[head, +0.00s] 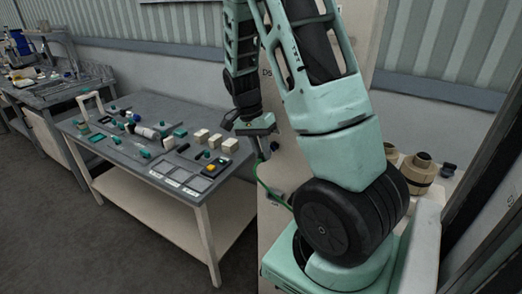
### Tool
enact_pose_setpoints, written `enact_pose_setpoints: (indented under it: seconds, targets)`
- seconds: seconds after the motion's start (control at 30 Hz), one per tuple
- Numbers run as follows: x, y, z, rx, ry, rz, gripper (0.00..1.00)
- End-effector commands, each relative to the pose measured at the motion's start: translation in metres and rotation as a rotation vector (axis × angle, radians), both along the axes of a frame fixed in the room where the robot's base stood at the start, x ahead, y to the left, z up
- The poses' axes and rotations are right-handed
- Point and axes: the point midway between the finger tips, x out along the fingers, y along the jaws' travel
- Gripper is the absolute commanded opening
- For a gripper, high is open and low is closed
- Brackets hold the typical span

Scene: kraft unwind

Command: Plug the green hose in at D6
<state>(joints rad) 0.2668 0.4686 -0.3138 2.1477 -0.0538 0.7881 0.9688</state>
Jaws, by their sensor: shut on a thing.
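My gripper (264,150) is in front of the beige cabinet panel (283,165), right of the grey table. It is shut on the end of the green hose (262,184). The hose hangs below the gripper and curves down to the right along the panel, toward a small dark fitting. The plug itself is too small and too covered to make out. A label that seems to read D5 shows higher on the panel, partly behind my arm. I cannot see a D6 label; my arm hides much of the panel.
Brown round rolls or caps (418,168) stand at the right behind my arm. Open floor lies at the front left.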

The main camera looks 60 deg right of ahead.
Motion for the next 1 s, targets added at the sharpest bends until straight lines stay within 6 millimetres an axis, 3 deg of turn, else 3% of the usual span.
enact_pose_setpoints:
  seconds: [1.0]
  targets:
    - [0.0001,-0.0065,0.0003,0.000,0.000,-0.001,0.00]
